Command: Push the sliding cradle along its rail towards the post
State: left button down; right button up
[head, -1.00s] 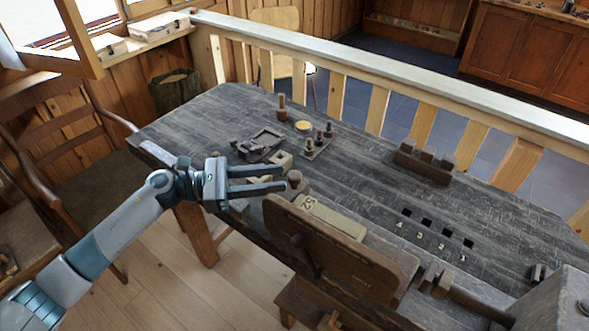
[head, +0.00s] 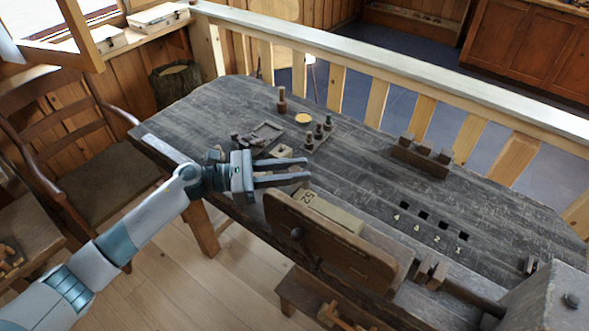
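My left gripper (head: 308,168) reaches over the front left part of the dark table. Its two fingers are apart, with nothing visible between them. A brown wooden board (head: 330,245) stands just below and right of the fingertips, at the table's front edge. Small upright wooden blocks (head: 431,273) sit on a dark bar (head: 475,298) at lower right; they may be the cradle and its rail, but I cannot tell for sure. The bar runs to a grey block (head: 555,300). Which part is the post is unclear. My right gripper is not in view.
A pale box marked 52 (head: 330,212) lies behind the board. Spools stand on a small stand (head: 319,135), with a lone spool (head: 282,100) and a yellow disc (head: 303,118) nearby. A rack of blocks (head: 420,157) stands at the back. The table's middle is mostly clear.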

pick_arm(q)
jog(key=shift+d, duration=0.1)
jog(key=s+d, duration=0.2)
jog(key=d, duration=0.1)
jog(key=s+d+p, duration=0.1)
jog(key=s+d, duration=0.2)
jog(key=d, duration=0.1)
jog(key=s+d+p, duration=0.1)
jog(key=s+d, duration=0.2)
jog(key=d, duration=0.1)
jog(key=shift+s+r, duration=0.15)
jog(key=shift+s+d, duration=0.45)
jog(key=shift+d, duration=0.25)
jog(key=c, duration=1.7)
grip_release()
jog(key=shift+a, duration=0.15)
